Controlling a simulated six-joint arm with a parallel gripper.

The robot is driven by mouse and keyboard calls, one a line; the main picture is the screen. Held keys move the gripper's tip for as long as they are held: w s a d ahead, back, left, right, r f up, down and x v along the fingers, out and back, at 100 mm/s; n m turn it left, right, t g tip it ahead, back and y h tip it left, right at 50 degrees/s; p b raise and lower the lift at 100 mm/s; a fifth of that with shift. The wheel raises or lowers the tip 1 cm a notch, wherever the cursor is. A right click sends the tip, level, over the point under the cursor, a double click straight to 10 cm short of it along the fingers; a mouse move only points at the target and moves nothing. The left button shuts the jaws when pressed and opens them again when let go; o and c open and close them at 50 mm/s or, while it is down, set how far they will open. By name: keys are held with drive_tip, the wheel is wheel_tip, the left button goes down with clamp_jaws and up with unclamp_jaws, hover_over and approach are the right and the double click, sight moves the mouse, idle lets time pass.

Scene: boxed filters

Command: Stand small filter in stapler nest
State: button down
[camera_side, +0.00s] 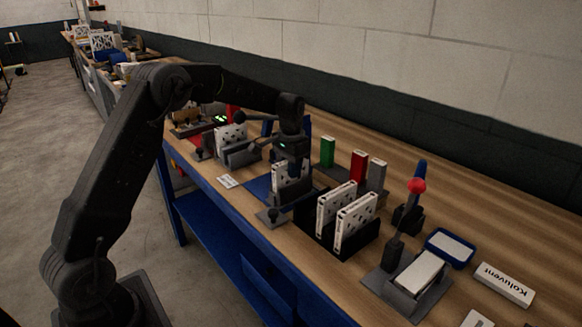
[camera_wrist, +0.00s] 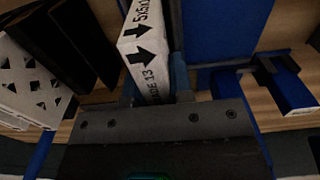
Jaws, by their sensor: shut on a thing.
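My gripper (camera_side: 291,160) points down over the bench and is shut on a small white filter (camera_side: 286,182). In the wrist view the filter (camera_wrist: 145,48) sits between my fingers, its edge showing black arrows and print reading "5x5x1" and a grade 13 mark. The filter's lower end is partly hidden in the side view, so I cannot tell whether it touches anything. A blue mat (camera_wrist: 222,45) lies beside it in the wrist view. I cannot tell for certain which fixture is the stapler nest; a blue part with a grey clamp (camera_wrist: 287,92) is at the right in the wrist view.
A black rack (camera_side: 318,235) with white filters (camera_side: 356,222) stands right of my gripper. Green (camera_side: 328,152), red (camera_side: 358,166) and grey (camera_side: 376,175) boxes stand behind. A grey fixture (camera_side: 405,290) and blue tray (camera_side: 450,248) are further right. Another filter (camera_side: 231,136) stands left.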

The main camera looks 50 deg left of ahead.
drive_tip(key=c, duration=0.9)
unclamp_jaws()
wheel_tip(320, 180, up, 13)
drive_tip(key=s+d+r+t, duration=0.1)
drive_tip(key=s+d+r, duration=0.4)
drive_tip(key=s, duration=0.1)
drive_tip(key=s+d+f+t, duration=0.1)
drive_tip(key=s+d+f, duration=0.1)
drive_tip(key=s, duration=0.6)
drive_tip(key=s+d+f+t, duration=0.2)
drive_tip(key=s+d, duration=0.2)
drive_tip(key=s, duration=0.4)
drive_tip(key=s+d+f+t, duration=0.1)
drive_tip(key=s+d, duration=0.3)
drive_tip(key=s, duration=0.5)
drive_tip(key=shift+f+t, duration=0.3)
drive_tip(key=shift+f, duration=0.1)
